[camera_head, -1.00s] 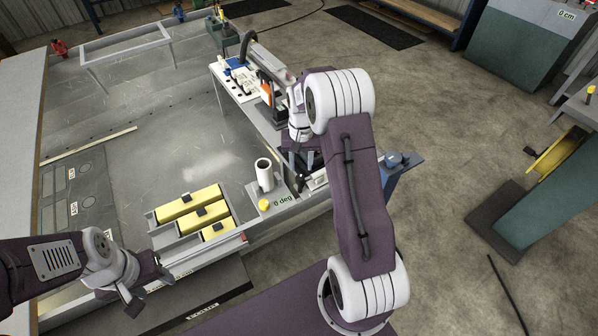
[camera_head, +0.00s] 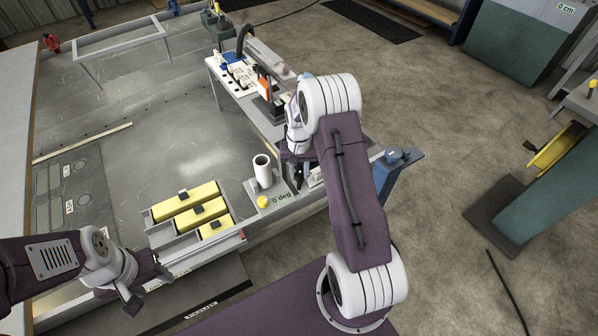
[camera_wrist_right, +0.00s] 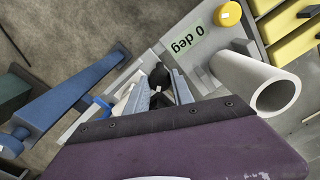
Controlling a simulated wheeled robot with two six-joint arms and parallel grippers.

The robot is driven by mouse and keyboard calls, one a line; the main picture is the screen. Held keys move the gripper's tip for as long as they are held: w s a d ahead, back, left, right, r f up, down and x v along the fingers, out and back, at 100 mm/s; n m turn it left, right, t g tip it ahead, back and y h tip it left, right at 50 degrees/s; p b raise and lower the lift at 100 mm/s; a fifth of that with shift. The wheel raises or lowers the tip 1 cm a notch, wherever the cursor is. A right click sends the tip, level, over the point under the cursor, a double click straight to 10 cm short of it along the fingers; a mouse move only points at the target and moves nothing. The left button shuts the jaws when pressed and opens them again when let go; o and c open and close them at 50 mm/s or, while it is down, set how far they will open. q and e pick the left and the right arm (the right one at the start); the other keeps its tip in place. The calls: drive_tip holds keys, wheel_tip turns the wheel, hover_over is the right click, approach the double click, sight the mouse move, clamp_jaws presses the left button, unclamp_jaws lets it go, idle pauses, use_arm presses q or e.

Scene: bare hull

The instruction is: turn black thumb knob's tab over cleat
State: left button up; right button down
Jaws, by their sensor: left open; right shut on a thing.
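The black thumb knob (camera_wrist_right: 159,76) shows in the right wrist view between the fingers of my right gripper (camera_wrist_right: 160,92). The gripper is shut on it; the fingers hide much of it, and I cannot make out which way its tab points. In the head view my right gripper (camera_head: 299,180) reaches down at the bench's right end, mostly hidden by its own arm. I cannot make out the cleat clearly. A plate beside the knob reads "0 deg" (camera_wrist_right: 187,40). My left gripper (camera_head: 140,288) is open and empty, low at the left, away from the knob.
A pale upright tube (camera_head: 262,172) and a yellow button (camera_head: 263,202) stand close left of my right gripper. Yellow blocks (camera_head: 192,202) lie in a grey holder farther left. A blue post (camera_head: 392,172) stands to the right. The metal bench top (camera_head: 150,150) is largely clear.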

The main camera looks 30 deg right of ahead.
sight(299, 174)
drive_tip(key=shift+r, duration=0.1)
drive_tip(key=m+p, duration=0.1)
drive_tip(key=m, duration=0.1)
drive_tip(key=shift+r+m+p, duration=0.1)
drive_tip(key=shift+m+p, duration=0.2)
drive_tip(key=shift+p, duration=0.1)
drive_tip(key=shift+m+p, duration=0.95)
drive_tip(key=shift+m, duration=1.25)
drive_tip(key=shift+w, duration=0.1)
drive_tip(key=c, duration=1.4)
unclamp_jaws()
wheel_tip(299, 174, up, 9)
drive_tip(key=shift+f+p, duration=0.1)
drive_tip(key=shift+p, duration=0.3)
